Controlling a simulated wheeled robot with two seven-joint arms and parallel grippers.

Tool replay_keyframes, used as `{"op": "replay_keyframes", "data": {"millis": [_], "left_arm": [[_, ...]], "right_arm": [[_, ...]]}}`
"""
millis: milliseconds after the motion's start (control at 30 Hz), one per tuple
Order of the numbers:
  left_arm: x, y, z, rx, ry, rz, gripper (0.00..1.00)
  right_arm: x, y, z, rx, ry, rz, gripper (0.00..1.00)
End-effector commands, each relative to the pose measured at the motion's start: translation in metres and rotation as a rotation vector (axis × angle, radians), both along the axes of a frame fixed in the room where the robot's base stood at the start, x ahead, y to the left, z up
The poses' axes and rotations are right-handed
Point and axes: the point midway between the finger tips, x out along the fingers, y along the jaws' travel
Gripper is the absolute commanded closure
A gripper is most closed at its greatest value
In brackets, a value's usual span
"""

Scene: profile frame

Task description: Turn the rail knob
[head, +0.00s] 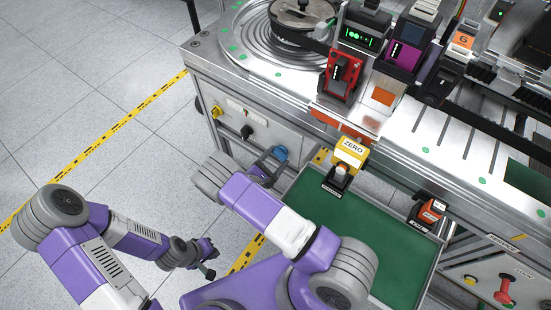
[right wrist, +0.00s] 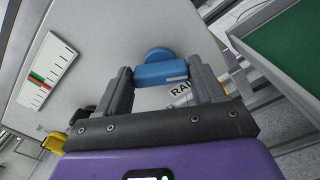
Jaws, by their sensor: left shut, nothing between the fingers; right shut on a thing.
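The rail knob (head: 281,152) is blue and sits on the light front panel of the machine bench. In the right wrist view the blue knob (right wrist: 158,72) stands between my right gripper's two grey fingers (right wrist: 163,84), with a partly hidden label starting "RA" beside it. My right gripper (head: 270,164) is shut on the knob; in the head view my arm partly covers the fingers. My left gripper (head: 209,262) is shut and empty, low over the floor, well apart from the bench.
A black knob (head: 247,132) and a yellow knob (head: 216,112) sit left of the rail knob on the same panel. A green-floored tray (head: 385,247) lies to the right, with a yellow ZERO block (head: 351,153) at its back edge. A scale plate (right wrist: 47,73) is on the panel.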

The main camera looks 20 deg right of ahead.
Motion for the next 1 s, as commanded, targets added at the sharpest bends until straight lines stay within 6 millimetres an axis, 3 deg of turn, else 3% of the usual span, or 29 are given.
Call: {"op": "replay_keyframes", "data": {"millis": [367, 1000], "left_arm": [[0.0, 0.0, 0.0011, 0.0, 0.0, 0.0, 1.0], [0.0, 0.0001, 0.0076, 0.0, 0.0, 0.0, 1.0]], "right_arm": [[0.0004, 0.0007, 0.0001, -0.047, 0.081, 0.001, 0.62], [0.0022, 0.002, 0.0003, -0.335, 0.57, 0.002, 0.62]]}}
